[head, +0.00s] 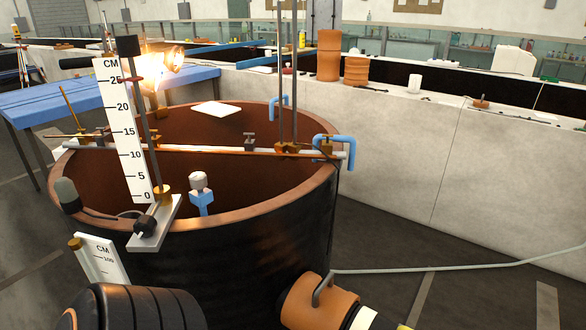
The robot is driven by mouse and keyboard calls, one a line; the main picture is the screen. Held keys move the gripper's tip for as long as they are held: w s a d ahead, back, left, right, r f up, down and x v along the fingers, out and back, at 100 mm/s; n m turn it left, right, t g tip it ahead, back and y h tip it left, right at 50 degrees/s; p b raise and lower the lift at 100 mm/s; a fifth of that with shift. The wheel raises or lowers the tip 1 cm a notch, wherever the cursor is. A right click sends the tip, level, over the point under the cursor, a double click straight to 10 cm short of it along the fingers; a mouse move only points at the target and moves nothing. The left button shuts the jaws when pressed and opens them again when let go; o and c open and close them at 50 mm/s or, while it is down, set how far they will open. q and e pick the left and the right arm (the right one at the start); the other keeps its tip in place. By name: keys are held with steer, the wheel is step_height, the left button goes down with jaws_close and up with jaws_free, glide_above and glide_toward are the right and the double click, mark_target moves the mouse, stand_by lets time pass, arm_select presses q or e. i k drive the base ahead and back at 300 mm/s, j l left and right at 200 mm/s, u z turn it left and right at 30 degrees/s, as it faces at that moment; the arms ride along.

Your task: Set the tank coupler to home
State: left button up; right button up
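A large round black tank (270,250) with a brown rim stands in front of me. Low on its right side, at the bottom edge of the picture, is an orange-brown coupler (322,308), which I take to be the tank coupler. A short bent grey handle (321,289) stands up from it. A black pipe part with a white band (363,318) and a touch of yellow continues to its lower right. The picture's bottom edge cuts the coupler off, so its full setting cannot be read. Neither my left nor my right gripper shows in this view.
A black ribbed hose (132,309) fills the lower left. A white centimetre scale (124,135) and a crossbar (210,149) with clamps and upright rods stand over the tank rim. A pale thin line (450,266) runs right from the coupler. Floor (470,300) at right looks clear.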

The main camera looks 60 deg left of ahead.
mark_target(313, 302)
steer(key=u, duration=1.5)
